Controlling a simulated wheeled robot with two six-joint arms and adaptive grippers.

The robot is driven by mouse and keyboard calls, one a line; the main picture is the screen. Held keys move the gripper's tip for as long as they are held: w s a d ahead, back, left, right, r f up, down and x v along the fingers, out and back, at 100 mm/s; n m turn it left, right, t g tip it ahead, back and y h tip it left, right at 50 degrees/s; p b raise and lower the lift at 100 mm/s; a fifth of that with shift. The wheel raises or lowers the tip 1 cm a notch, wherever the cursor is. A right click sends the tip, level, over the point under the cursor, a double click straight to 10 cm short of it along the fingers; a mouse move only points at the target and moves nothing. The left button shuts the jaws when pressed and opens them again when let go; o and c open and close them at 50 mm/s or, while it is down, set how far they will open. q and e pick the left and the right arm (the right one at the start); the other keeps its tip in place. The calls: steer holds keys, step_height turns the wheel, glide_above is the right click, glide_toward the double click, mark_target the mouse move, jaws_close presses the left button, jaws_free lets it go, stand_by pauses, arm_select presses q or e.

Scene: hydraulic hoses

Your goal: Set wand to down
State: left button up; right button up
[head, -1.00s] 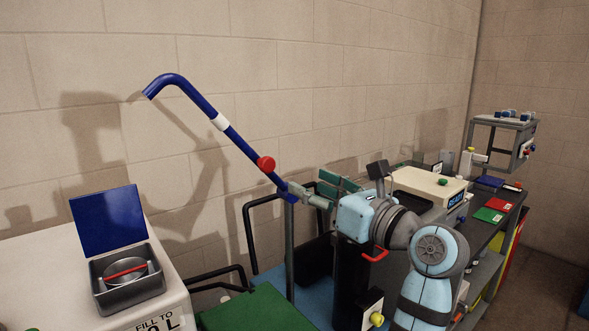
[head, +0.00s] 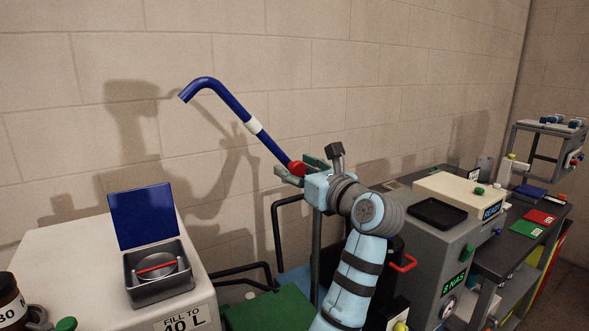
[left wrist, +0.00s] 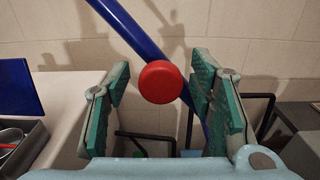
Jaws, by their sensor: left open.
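The wand is a blue bent tube (head: 237,108) with a white band and a red knob (head: 297,169) low on it. It slants up and left from its pivot, with its hooked tip high against the wall. In the left wrist view the blue tube (left wrist: 130,28) crosses behind the red knob (left wrist: 160,82). My left gripper (head: 299,172) is at the knob. In the left wrist view its green-padded fingers (left wrist: 162,98) are apart, with the knob showing between them and clear of both pads. The wand's lower end is hidden by the gripper in the head view. My right gripper is not in view.
A white tank (head: 75,262) with an open blue lid (head: 144,216) stands at the left. A grey machine with a black tray (head: 437,213) and green display stands right of my arm. A black tube frame and a green surface (head: 265,312) lie below.

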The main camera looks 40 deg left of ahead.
arm_select(q)
steer(key=c, duration=1)
steer(key=shift+s+d, duration=0.1)
jaws_close()
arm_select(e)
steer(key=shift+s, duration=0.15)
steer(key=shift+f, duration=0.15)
